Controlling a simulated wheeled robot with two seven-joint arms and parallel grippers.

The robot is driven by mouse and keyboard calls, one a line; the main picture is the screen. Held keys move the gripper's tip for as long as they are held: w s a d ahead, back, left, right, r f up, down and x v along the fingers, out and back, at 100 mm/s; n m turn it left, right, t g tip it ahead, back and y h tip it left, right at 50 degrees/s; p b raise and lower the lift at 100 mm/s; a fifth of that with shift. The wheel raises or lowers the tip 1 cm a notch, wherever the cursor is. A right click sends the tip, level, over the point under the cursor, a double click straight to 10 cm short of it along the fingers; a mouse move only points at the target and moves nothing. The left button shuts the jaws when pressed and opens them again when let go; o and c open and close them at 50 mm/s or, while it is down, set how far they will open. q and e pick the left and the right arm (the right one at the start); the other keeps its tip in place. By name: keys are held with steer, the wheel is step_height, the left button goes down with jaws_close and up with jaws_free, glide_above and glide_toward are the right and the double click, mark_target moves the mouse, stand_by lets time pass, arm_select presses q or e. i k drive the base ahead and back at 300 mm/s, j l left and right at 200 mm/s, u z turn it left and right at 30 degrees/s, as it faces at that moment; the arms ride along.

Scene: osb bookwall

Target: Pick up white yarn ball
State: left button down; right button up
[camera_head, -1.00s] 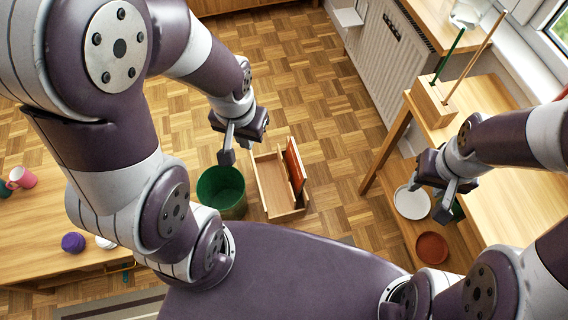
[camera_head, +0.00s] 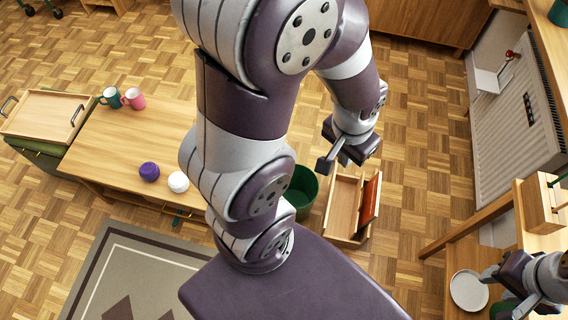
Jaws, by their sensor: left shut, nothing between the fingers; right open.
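The white yarn ball (camera_head: 178,182) sits on the wooden table (camera_head: 130,150) at the left, near its front right corner. A purple yarn ball (camera_head: 149,172) lies just left of it. My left gripper (camera_head: 332,162) is shut and empty, above the floor by the green bin, well to the right of the white ball. My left arm rises between the table and that gripper. My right gripper (camera_head: 505,286) is at the lower right, over the side table's lower shelf area, far from the ball. It is open.
A teal mug (camera_head: 110,97) and a pink mug (camera_head: 134,98) stand at the table's back. A wooden tray (camera_head: 45,114) is at far left. A green bin (camera_head: 301,190) and a wooden box (camera_head: 345,207) stand on the floor. A white plate (camera_head: 468,290) is at lower right.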

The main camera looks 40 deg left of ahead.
mark_target(179, 182)
steer(key=u, duration=2.85)
steer(key=i+j+z, duration=0.1)
steer(key=z, duration=1.55)
steer(key=j+z, duration=0.4)
steer(key=k+j+z, duration=0.15)
steer(key=j+z, duration=0.3)
steer(key=k+j+z, duration=0.15)
steer(key=j+z, duration=0.25)
steer(key=k+j+z, duration=0.2)
steer(key=z, duration=0.2)
steer(key=k+j+z, duration=0.15)
steer(key=k+j, duration=0.8)
steer(key=j, duration=0.1)
